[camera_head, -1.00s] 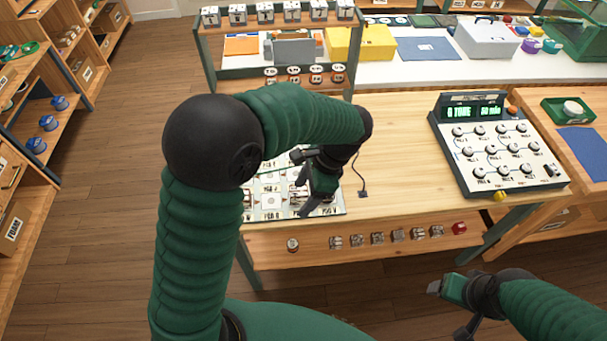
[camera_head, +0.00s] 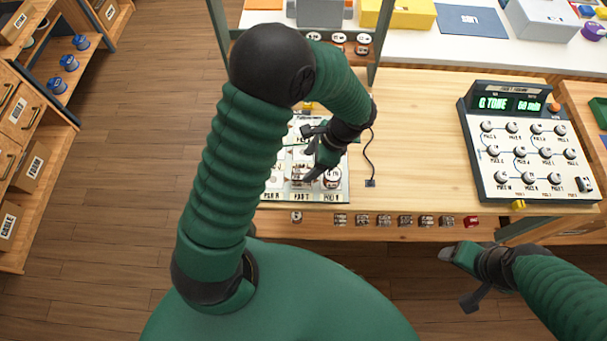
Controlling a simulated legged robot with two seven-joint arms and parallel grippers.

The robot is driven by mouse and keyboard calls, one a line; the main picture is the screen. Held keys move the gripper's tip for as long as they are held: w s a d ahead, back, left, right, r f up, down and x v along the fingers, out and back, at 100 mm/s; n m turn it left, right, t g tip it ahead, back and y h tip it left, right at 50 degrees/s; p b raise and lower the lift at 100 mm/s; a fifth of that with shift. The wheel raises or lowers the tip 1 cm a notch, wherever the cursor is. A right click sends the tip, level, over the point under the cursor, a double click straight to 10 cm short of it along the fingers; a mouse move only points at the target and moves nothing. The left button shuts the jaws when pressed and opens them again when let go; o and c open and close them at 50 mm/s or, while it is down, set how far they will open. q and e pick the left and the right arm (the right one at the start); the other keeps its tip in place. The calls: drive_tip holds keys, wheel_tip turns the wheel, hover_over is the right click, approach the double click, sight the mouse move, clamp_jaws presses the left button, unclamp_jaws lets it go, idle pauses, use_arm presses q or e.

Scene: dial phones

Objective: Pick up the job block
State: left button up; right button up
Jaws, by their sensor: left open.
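My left gripper (camera_head: 309,153) is open, with its dark fingers over the right part of a white labelled board (camera_head: 343,192) on the wooden table. Small pieces (camera_head: 298,173) stand on the board just below and left of the fingers. I cannot tell which piece is the job block, and no piece is clearly between the fingers. My forearm and hand cover the board's upper and left parts. My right gripper (camera_head: 457,279) is open and empty, in front of the table's front edge at lower right.
A dial console (camera_head: 530,150) with a lit green display stands at the table's right. Several small blocks (camera_head: 405,220) and a red one (camera_head: 471,222) line the front edge. A black cable (camera_head: 371,150) lies right of the board. The table's middle (camera_head: 420,140) is clear.

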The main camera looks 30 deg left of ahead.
sight(302, 173)
use_arm(q)
drive_tip(key=s+f, duration=0.1)
drive_tip(key=f, duration=0.1)
drive_tip(key=s+a+f, duration=0.1)
drive_tip(key=shift+s+a+f, duration=0.15)
drive_tip(key=shift+f, duration=0.2)
drive_tip(key=shift+a+f, duration=0.1)
drive_tip(key=shift+f, duration=0.3)
drive_tip(key=shift+c, duration=0.7)
clamp_jaws()
drive_tip(key=shift+r, duration=0.15)
